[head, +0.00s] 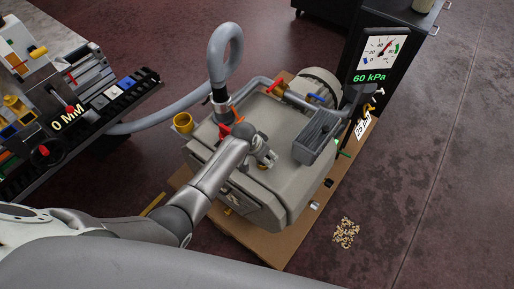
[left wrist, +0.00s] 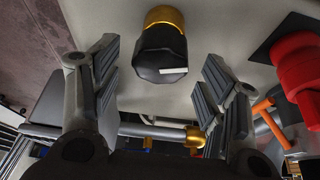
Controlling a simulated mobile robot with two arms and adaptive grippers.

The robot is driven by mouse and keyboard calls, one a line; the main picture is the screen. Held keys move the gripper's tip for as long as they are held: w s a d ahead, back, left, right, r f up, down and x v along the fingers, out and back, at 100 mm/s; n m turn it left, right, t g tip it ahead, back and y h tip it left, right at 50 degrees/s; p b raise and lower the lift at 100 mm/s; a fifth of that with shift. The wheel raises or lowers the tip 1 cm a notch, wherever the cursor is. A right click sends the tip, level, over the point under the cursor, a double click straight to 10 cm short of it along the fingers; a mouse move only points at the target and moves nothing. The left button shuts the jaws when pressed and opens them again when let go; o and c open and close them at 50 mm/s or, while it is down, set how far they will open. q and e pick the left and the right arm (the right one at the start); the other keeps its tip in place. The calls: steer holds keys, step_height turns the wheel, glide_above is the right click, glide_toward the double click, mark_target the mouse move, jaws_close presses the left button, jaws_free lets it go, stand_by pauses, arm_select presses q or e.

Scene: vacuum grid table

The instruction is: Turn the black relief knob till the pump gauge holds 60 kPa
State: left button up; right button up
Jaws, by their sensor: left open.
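The black relief knob (left wrist: 160,55) has a brass collar and a white mark on its face. In the left wrist view it lies between the spread finger pads, with a gap on each side. My left gripper (left wrist: 165,80) is open and empty, and it also shows over the pump's top in the head view (head: 265,160). The knob is hard to make out there. The pump gauge (head: 381,50) is a white dial with a needle pointing up and right. The green readout (head: 369,77) below it says 60 kPa. My right gripper is not in view.
The grey pump (head: 285,205) stands on a brown board (head: 317,207). A red fitting (left wrist: 297,70) and an orange lever (left wrist: 264,106) are right of the knob in the wrist view. A grey hose (head: 228,50) loops above the pump. A cluttered bench (head: 140,85) is at left.

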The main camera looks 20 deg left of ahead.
arm_select(q)
steer(key=v, duration=1)
steer(key=shift+s+f, duration=0.15)
steer(key=s+a+r+n+y, duration=0.1)
steer(key=s+a+r, duration=0.1)
steer(key=s, duration=0.7)
steer(key=s+a+r+n, duration=0.1)
steer(key=s+a, duration=0.2)
steer(key=s, duration=0.6)
steer(key=s+a+r+n+y, duration=0.1)
steer(key=s+a+r, duration=0.1)
steer(key=s, duration=0.6)
step_height(320, 180, down, 26)
steer(key=s+g, duration=0.2)
steer(key=s+a+f+g, duration=0.1)
steer(key=s+a+f, duration=0.2)
steer(key=s+f, duration=1.2)
steer(key=shift+s+f, duration=0.35)
steer(key=shift+s, duration=0.5)
stand_by(0.6)
